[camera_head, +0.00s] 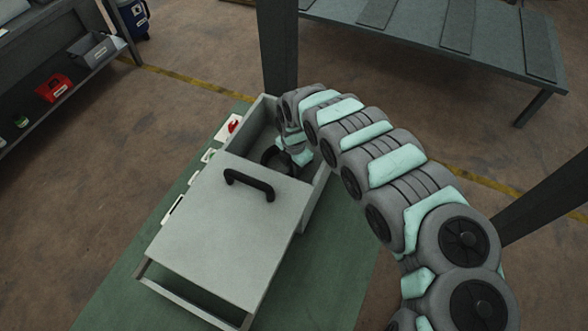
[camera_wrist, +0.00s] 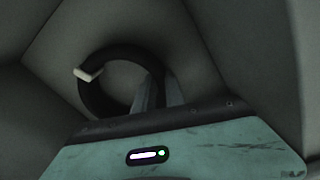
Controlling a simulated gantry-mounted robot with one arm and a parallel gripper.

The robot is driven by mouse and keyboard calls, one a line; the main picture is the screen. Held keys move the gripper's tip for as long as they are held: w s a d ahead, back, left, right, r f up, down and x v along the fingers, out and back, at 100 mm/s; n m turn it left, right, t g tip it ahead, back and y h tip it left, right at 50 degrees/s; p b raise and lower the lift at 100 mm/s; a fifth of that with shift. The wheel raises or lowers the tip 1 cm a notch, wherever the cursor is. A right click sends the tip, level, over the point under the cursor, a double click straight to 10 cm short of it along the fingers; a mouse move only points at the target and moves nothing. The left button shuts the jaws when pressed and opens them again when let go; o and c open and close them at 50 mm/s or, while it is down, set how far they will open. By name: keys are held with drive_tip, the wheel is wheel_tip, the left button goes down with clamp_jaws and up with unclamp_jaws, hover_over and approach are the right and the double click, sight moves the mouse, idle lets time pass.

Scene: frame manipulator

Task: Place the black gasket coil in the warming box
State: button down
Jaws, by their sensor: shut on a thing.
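The warming box (camera_head: 262,113) is a grey box on a green surface. Its lid (camera_head: 222,233) lies toward the near side, with a black handle (camera_head: 249,185) on top, and leaves the far part of the box open. The black gasket coil (camera_head: 270,155) is inside this opening, partly hidden by my arm and the lid. In the wrist view the coil (camera_wrist: 88,103) is a dark ring with a pale tag (camera_wrist: 88,74). My gripper (camera_wrist: 160,88) is shut on the coil's right side, inside the box. Whether the coil touches the floor cannot be told.
Grey walls surround my gripper closely in the wrist view. A grey table (camera_head: 430,38) stands at the back right. A shelf at the left holds a red bin (camera_head: 53,88) and a grey bin (camera_head: 91,50). Dark posts stand behind the box and at the right.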

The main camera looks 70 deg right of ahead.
drive_tip(key=shift+f, duration=0.1)
drive_tip(key=c, duration=1.8)
unclamp_jaws()
drive_tip(key=o, duration=0.4)
wheel_tip(320, 180, up, 12)
drive_tip(key=p, duration=0.1)
